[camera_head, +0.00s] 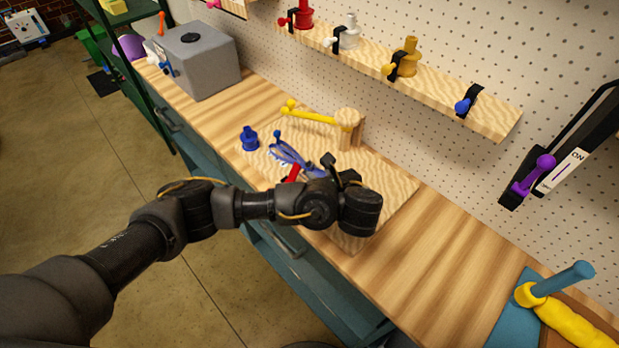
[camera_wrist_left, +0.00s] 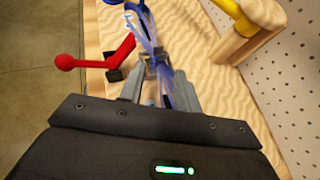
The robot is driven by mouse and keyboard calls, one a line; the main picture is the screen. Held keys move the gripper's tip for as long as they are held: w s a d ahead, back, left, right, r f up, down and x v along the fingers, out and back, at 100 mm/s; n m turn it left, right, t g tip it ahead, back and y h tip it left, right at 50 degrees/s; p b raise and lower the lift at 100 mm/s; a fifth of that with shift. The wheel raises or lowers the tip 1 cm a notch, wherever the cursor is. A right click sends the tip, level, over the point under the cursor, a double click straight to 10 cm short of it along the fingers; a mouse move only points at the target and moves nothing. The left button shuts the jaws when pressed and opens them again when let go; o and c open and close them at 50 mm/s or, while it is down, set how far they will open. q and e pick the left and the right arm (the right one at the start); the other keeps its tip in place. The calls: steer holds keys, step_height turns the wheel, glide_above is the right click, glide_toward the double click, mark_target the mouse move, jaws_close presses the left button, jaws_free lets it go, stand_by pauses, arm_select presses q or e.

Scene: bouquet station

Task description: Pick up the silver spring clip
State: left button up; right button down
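I cannot make out a clear silver spring clip. A small grey piece (camera_wrist_left: 157,62) lies across a blue slatted thing between my left fingertips in the left wrist view, but I cannot tell what it is. My left gripper (camera_wrist_left: 157,85) has its two grey fingers on either side of the blue thing (camera_wrist_left: 148,35), with some space showing between them. I cannot tell whether they press on anything. In the head view the blue thing (camera_head: 290,155) lies on the pale board, and my left wrist hides the fingertips. My right gripper is not in view.
A red lever (camera_wrist_left: 100,62) stands close to the left of my fingers. A wooden post with a yellow arm (camera_head: 312,117) rises behind, and a blue knob piece (camera_head: 249,138) stands left. A wooden shelf (camera_head: 492,118) holds coloured pieces, including a whitish one (camera_head: 349,32).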

mark_target(312, 166)
arm_select(q)
steer(key=shift+w+a+f+b, duration=0.1)
steer(key=shift+w+f+b, duration=0.3)
steer(key=shift+b, duration=0.1)
steer(key=shift+s+r, duration=0.15)
steer(key=shift+r, duration=0.1)
steer(key=shift+w+a+f, duration=0.25)
steer(key=shift+w, duration=0.2)
steer(key=x, duration=0.3)
steer(key=shift+w+a+r+p, duration=0.15)
steer(key=shift+w+p, duration=0.1)
steer(key=shift+p, duration=0.15)
steer(key=shift+w+a+f, duration=0.1)
steer(key=shift+w+f, duration=0.2)
jaws_close()
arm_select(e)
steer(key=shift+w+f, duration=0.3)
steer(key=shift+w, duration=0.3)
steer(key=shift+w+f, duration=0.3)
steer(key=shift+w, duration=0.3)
